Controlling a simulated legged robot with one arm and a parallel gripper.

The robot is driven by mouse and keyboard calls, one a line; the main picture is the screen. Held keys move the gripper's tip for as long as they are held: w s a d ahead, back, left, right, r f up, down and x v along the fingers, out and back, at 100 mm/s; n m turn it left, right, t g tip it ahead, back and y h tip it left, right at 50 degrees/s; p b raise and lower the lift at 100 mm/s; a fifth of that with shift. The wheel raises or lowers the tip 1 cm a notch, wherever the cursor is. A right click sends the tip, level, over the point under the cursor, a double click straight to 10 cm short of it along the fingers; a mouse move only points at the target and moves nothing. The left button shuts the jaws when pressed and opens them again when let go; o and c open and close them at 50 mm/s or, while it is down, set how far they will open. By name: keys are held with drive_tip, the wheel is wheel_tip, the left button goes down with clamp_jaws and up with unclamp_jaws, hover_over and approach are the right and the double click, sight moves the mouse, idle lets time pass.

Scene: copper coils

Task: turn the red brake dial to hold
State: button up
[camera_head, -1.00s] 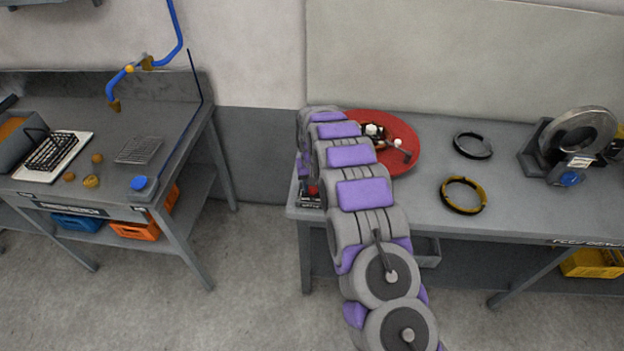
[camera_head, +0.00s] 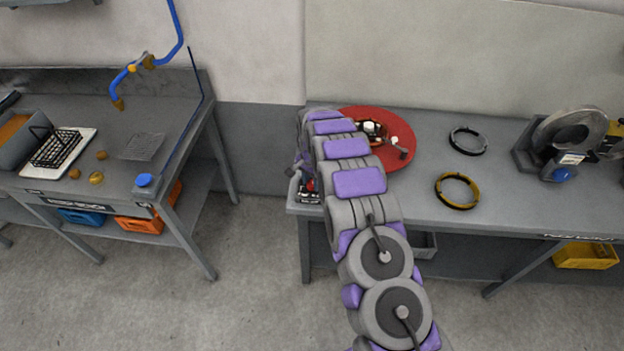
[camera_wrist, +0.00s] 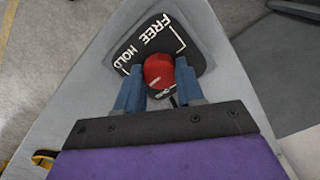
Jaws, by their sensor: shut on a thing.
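The red brake dial (camera_wrist: 159,71) shows in the wrist view on a black plate (camera_wrist: 188,42) with white "FREE" and "HOLD" lettering and white marker lines. My gripper (camera_wrist: 160,84) has one blue-grey finger on each side of the dial and is shut on it. The dial's pointer cannot be made out clearly. In the head view a bit of the red dial (camera_head: 310,185) shows at the near left corner of the right bench (camera_head: 420,205), beside my arm. My gripper is mostly hidden there behind my arm.
A red round turntable (camera_head: 400,150) lies just right of my arm. A black ring (camera_head: 468,141) and a yellow-and-black coil (camera_head: 457,190) lie on the bench. A machine with a metal ring (camera_head: 572,135) stands at the right. Another bench (camera_head: 150,120) is at the left.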

sight(310, 182)
drive_tip(key=shift+a+m, duration=0.1)
drive_tip(key=shift+m, duration=0.3)
drive_tip(key=o, duration=1)
drive_tip(key=shift+a, duration=0.15)
drive_tip(key=shift+o, duration=0.2)
drive_tip(key=shift+r, duration=0.5)
wheel_tip(310, 182, up, 16)
drive_tip(key=p, duration=0.1)
drive_tip(key=shift+r, duration=0.15)
